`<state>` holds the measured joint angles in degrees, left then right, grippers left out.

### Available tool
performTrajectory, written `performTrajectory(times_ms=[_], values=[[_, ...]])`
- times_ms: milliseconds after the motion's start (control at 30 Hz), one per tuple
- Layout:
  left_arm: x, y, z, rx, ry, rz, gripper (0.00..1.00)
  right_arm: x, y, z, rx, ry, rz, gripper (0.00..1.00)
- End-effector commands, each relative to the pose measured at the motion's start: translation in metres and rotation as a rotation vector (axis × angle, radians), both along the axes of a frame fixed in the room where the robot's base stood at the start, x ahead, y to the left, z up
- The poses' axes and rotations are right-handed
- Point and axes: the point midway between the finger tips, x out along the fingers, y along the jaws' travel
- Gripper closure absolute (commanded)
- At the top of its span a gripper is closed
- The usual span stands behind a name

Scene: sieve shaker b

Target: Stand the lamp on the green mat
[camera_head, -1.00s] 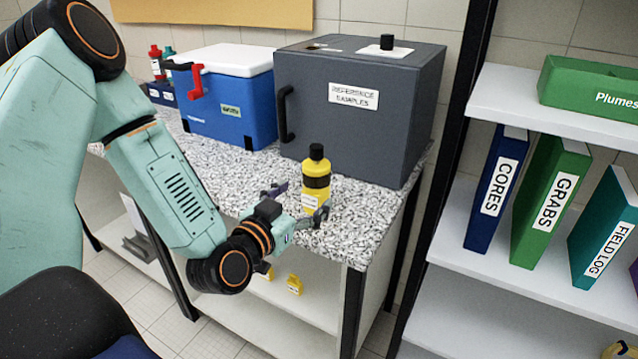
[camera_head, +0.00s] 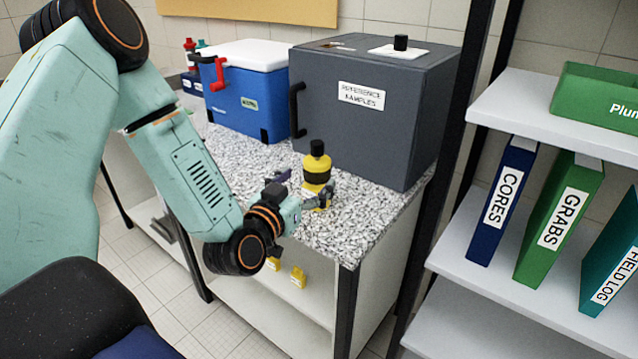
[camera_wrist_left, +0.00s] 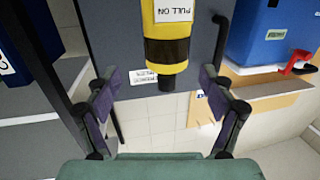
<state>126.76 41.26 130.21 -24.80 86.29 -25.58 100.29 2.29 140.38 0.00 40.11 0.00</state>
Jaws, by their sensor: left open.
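The lamp appears to be the yellow cylinder (camera_head: 318,165) with a black band and black cap, standing upright on the speckled bench top. In the left wrist view the lamp (camera_wrist_left: 167,50) appears upside down, with a label reading "PULL ON". My left gripper (camera_head: 304,186) is open, low beside the lamp, at the bench's front edge. In the left wrist view its fingers (camera_wrist_left: 158,85) are spread to either side of the lamp, with a gap on each side; whether the lamp is fully between them I cannot tell. I see no green mat. My right gripper is out of view.
Behind the lamp stand a grey "REFERENCE SAMPLES" box (camera_head: 375,125) and a blue cooler (camera_head: 243,103) with a white lid. The speckled bench top (camera_head: 365,215) is clear right of the lamp. A white shelf (camera_head: 560,270) with binders stands at the right, past a black post.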

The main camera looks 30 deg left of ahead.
Motion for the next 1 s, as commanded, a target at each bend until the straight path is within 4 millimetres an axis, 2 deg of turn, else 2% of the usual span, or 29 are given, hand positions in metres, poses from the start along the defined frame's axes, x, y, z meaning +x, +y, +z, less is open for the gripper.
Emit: performTrajectory(times_ms=[500,800,1000], values=[[0.062,0.014,-0.009,0.002,-0.001,0.0,0.18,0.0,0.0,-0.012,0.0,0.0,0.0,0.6],[0.066,0.013,-0.009,-0.001,-0.001,0.003,0.19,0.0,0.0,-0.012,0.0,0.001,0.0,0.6],[0.066,0.013,-0.009,-0.001,0.0,0.003,0.36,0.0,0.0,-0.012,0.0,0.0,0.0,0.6]])
